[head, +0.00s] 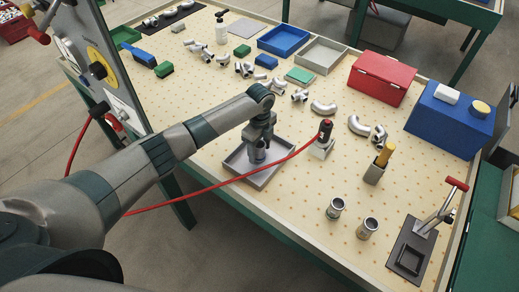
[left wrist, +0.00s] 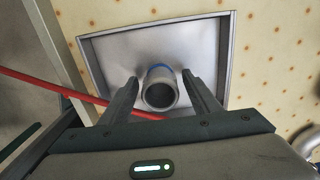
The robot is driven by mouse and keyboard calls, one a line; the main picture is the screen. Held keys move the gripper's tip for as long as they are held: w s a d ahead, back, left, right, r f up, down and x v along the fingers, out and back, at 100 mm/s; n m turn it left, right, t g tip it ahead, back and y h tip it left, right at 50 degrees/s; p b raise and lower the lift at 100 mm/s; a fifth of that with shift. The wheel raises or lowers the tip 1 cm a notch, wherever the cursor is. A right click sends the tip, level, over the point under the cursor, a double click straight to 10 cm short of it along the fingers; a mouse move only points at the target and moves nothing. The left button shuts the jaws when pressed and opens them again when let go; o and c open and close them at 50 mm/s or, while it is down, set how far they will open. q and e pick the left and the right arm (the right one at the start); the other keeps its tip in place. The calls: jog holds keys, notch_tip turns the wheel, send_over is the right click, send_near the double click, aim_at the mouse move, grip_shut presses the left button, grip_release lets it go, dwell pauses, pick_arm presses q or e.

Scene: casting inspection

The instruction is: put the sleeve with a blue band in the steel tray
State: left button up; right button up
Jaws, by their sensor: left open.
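The steel tray (head: 240,164) lies on the pegboard-like table top under my left gripper (head: 259,145). It fills much of the left wrist view (left wrist: 105,45). The sleeve with a blue band (left wrist: 158,90) stands inside the tray, near its middle, open end toward the camera. Its blue band shows at the far side of the sleeve. My left gripper (left wrist: 160,77) is open, with one finger on each side of the sleeve and visible gaps. In the head view the gripper mostly hides the sleeve. My right gripper is not in view.
A red hose (head: 220,183) crosses the tray's front side. Two other metal sleeves, one (head: 335,207) and another (head: 367,228), stand to the right. Pipe fittings lie behind.

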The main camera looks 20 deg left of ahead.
pick_arm(q)
notch_tip(320, 180, up, 12)
jog(key=b, duration=0.3)
dwell(0.7)
